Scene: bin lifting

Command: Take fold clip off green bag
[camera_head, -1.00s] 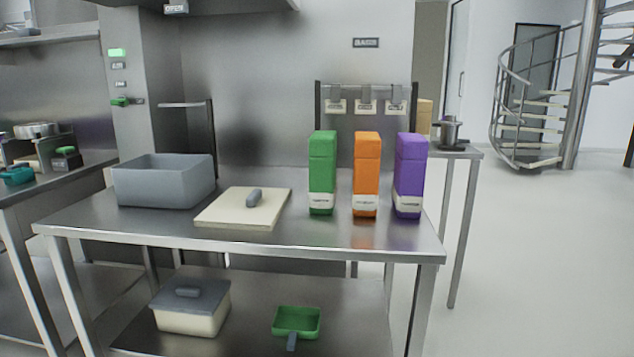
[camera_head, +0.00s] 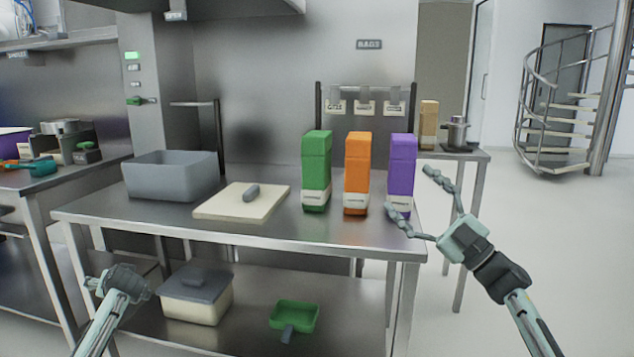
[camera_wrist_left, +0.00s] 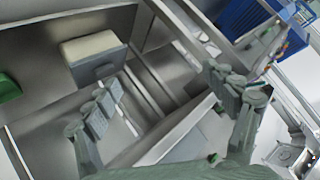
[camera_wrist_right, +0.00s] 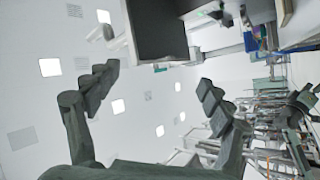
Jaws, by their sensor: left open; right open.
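The green bag (camera_head: 316,165) stands upright on the steel table, left of the orange and purple bags. It has a white label near its base. No clip can be made out on its folded top at this size. My right gripper (camera_head: 411,190) is open and empty, in front of the purple bag and the table's right end, well right of the green bag. It also shows open in the right wrist view (camera_wrist_right: 160,85). My left gripper (camera_head: 120,278) is low in front of the table's left part. In the left wrist view (camera_wrist_left: 165,85) its fingers are spread and empty.
An orange bag (camera_head: 357,170) and a purple bag (camera_head: 401,168) stand beside it. A grey bin (camera_head: 170,178) and a cutting board (camera_head: 225,208) are on the table (camera_head: 300,232). Clips hang on a rack (camera_head: 365,88) behind. A lidded box (camera_head: 195,300) and green dustpan (camera_head: 293,317) sit below.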

